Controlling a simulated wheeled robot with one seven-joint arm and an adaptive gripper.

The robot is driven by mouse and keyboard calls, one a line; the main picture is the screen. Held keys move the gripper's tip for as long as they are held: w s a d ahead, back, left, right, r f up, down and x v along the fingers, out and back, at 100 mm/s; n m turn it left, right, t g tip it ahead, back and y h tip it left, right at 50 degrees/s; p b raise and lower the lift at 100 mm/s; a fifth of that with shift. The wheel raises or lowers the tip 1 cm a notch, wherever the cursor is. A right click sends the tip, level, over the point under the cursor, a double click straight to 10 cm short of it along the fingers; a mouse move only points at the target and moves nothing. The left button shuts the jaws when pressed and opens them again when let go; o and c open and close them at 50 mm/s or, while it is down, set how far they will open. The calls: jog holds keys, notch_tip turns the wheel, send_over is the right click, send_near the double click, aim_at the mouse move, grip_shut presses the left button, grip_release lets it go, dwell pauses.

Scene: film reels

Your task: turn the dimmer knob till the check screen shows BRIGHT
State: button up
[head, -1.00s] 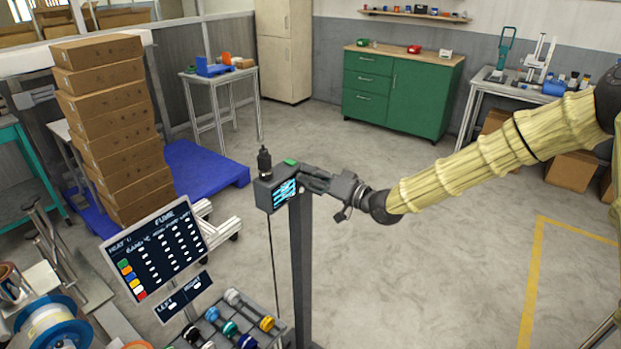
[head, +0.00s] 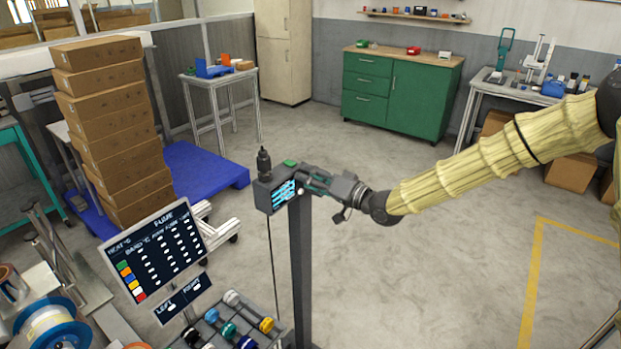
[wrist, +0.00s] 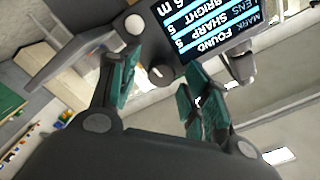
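The check screen (head: 284,194) is on the front of a small dark box on a post. In the wrist view the check screen (wrist: 208,28) is tilted and partly cut off; I read MARK FOUND, LENS SHARP and a row with BRIGHT. A dark round knob (wrist: 160,73) with a white pointer mark sits beside the screen; I take it for the dimmer knob. My gripper (wrist: 160,84) is open, with one green-padded finger on each side of the knob. Contact with the knob cannot be made out. In the head view my gripper (head: 308,180) is at the box's right side.
A display panel (head: 152,248) and a rack of coloured-ended rods (head: 240,322) lie below left. Stacked cartons (head: 115,130) stand farther left.

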jog(key=shift+s, duration=0.1)
jog(key=v, duration=1.1)
jog(key=shift+s+d, duration=0.15)
jog(key=shift+d, duration=0.25)
jog(key=shift+f, duration=0.1)
jog(key=s+f+m+g+h, duration=0.1)
jog(key=s+f+g+h, duration=0.15)
jog(key=s+f, duration=0.55)
jog(key=s+f+m+g+h, duration=0.1)
jog(key=s+f+h, duration=0.25)
jog(key=f, duration=0.95)
jog(key=s+f+m+g+h, duration=0.1)
jog(key=s+f+h, duration=0.1)
jog(key=s+f, duration=0.65)
jog(key=s+d+f+g+h, duration=0.2)
jog(key=s+d+f, duration=0.2)
jog(key=s, duration=0.4)
jog(key=s+d+f+n+g+h, duration=0.1)
jog(key=s+d+f, duration=0.3)
jog(key=s, duration=0.4)
jog(key=s+d+f+g+h, duration=0.3)
jog(key=s+d+f, duration=0.1)
jog(key=s, duration=0.5)
jog(key=shift+d+f+h, duration=0.3)
jog(key=shift+d+f, duration=0.1)
jog(key=shift+d, duration=0.2)
jog(key=shift+c, duration=0.2)
